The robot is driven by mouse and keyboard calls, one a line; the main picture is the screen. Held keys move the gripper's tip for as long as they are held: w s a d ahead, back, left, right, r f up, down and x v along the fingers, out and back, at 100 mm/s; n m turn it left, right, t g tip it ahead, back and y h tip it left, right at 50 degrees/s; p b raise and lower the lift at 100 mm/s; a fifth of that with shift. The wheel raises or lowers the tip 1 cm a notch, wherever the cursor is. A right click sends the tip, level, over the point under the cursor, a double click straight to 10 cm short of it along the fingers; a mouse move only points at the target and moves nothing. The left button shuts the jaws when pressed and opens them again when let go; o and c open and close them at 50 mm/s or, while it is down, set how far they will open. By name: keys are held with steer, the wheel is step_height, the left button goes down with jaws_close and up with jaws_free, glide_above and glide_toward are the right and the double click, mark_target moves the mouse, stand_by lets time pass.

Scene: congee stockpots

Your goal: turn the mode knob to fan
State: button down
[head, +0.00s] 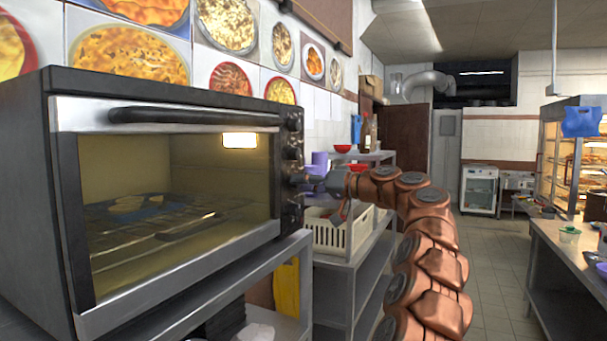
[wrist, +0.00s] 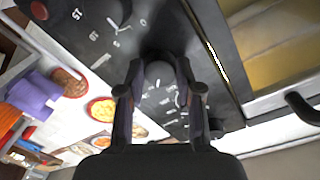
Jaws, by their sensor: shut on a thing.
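The toaster oven (head: 170,190) stands at the left of the head view, with a column of dark knobs on its right-hand panel. Small white marks ring this knob, which look like mode symbols but are too small to read. Another knob (wrist: 112,10) with a number scale including 15 is at the wrist view's top.
The oven door (head: 180,190) is closed, with a rack and tray inside under a lit lamp. A cream basket (head: 340,232) stands on a metal shelf right of the oven, near my arm. The floor aisle (head: 505,265) further right is clear.

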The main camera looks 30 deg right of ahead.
steer(key=shift+r+m+g+y+p, duration=0.1)
steer(key=shift+m+g+y+p, duration=0.2)
steer(key=shift+m+p, duration=5.25)
steer(key=shift+n+p, duration=0.35)
steer(key=shift+p, duration=0.15)
steer(key=c, duration=0.8)
jaws_free()
steer(key=shift+o, duration=0.2)
steer(key=v, duration=1.2)
